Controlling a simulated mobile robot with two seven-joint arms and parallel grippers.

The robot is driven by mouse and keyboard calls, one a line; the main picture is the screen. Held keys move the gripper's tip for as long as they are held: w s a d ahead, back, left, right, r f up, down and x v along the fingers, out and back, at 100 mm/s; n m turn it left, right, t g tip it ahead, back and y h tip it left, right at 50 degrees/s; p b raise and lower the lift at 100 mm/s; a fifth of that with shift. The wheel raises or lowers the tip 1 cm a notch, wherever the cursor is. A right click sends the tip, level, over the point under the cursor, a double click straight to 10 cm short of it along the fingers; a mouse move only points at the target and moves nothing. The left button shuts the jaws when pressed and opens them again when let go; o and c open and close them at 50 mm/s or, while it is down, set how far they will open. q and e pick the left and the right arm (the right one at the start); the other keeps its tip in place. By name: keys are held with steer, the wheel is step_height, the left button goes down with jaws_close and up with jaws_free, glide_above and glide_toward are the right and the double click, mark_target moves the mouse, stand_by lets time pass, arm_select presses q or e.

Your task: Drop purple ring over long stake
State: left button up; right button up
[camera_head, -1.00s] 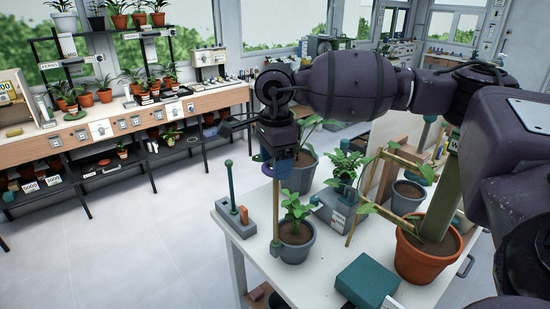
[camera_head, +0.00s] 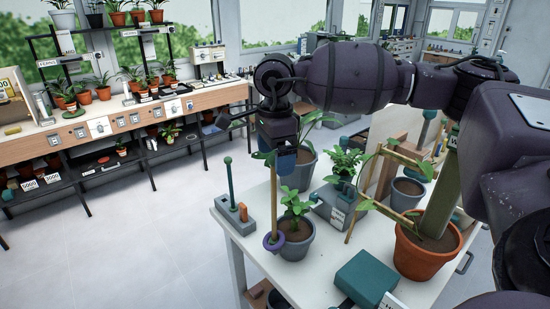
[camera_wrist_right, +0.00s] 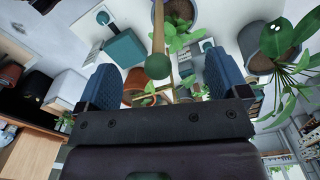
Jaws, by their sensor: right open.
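The purple ring (camera_head: 267,246) sits low around the long wooden stake (camera_head: 274,205), near its foot beside a grey pot. The stake stands upright at the table's left side. In the right wrist view the long stake (camera_wrist_right: 158,28) with its green ball tip (camera_wrist_right: 157,66) shows between the blue fingers. My right gripper (camera_head: 283,166) is above the stake, around its top end, and the wrist view shows its fingers (camera_wrist_right: 168,75) wide apart with no ring between them. The ring is not clear in the wrist view. My left gripper is not in view.
A grey block (camera_head: 233,218) with a short green stake and an orange peg stands left of the long stake. A grey pot with a plant (camera_head: 296,243) is close on the right. A teal box (camera_head: 366,277) and an orange pot (camera_head: 425,255) stand further right.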

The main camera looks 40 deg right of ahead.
step_height(320, 180, up, 8)
steer(key=shift+r, duration=0.85)
steer(key=shift+s+f, duration=0.1)
